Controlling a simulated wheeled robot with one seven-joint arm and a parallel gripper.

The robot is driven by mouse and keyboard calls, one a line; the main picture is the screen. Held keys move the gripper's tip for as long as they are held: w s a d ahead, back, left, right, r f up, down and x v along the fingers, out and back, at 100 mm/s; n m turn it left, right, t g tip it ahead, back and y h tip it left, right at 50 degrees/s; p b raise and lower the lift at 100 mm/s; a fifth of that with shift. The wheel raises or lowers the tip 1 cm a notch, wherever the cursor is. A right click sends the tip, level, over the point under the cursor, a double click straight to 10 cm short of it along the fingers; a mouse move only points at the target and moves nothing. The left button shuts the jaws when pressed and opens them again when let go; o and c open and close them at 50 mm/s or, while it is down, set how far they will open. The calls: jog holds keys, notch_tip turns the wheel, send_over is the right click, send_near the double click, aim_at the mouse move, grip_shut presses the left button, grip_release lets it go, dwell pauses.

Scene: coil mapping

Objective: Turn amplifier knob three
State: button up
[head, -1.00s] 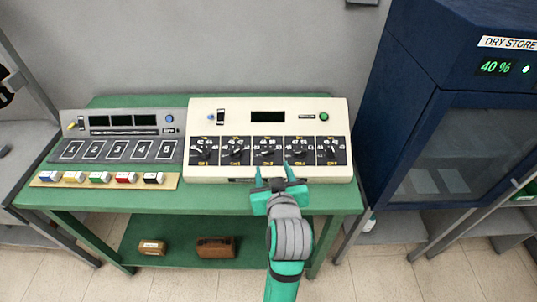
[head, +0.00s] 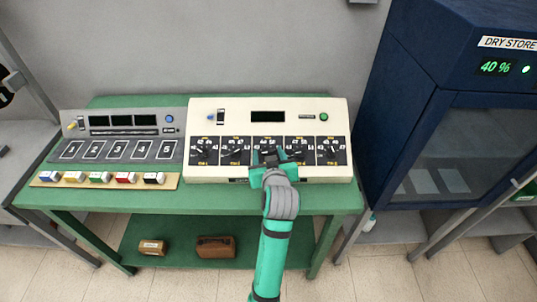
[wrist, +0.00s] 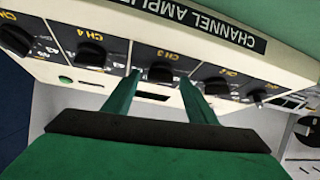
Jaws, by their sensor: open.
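The channel amplifier (head: 202,112) is a cream sloped box on the green bench, with a row of several black knobs on dark panels. Knob three (wrist: 160,73), marked CH 3, is the black knob in the middle of the row. My gripper (head: 268,154) is in front of this knob in the head view and partly hides it. In the wrist view, where the labels are upside down, my gripper (wrist: 159,78) is open, with one green finger on each side of knob three. I cannot tell whether the fingers touch it.
The CH 4 knob (wrist: 91,54) and another knob (wrist: 216,86) flank knob three closely. A grey unit (head: 122,123) with numbered pads and coloured blocks stands left on the green bench (head: 220,200). A blue dry store cabinet (head: 440,110) stands at the right.

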jog(key=c, duration=1.1)
jog(key=shift+m, duration=0.4)
jog(key=m+h, duration=0.3)
jog(key=shift+a+m, duration=0.25)
jog(key=shift+m, duration=0.15)
jog(key=shift+a+r+m+g+h, duration=0.1)
jog(key=shift+m+g+h, duration=0.15)
jog(key=shift+m+h, duration=0.7)
jog(key=shift+a+m+g+h, duration=0.1)
jog(key=shift+m+g+h, duration=0.25)
jog(key=shift+m, duration=1)
jog(key=o, duration=1.1)
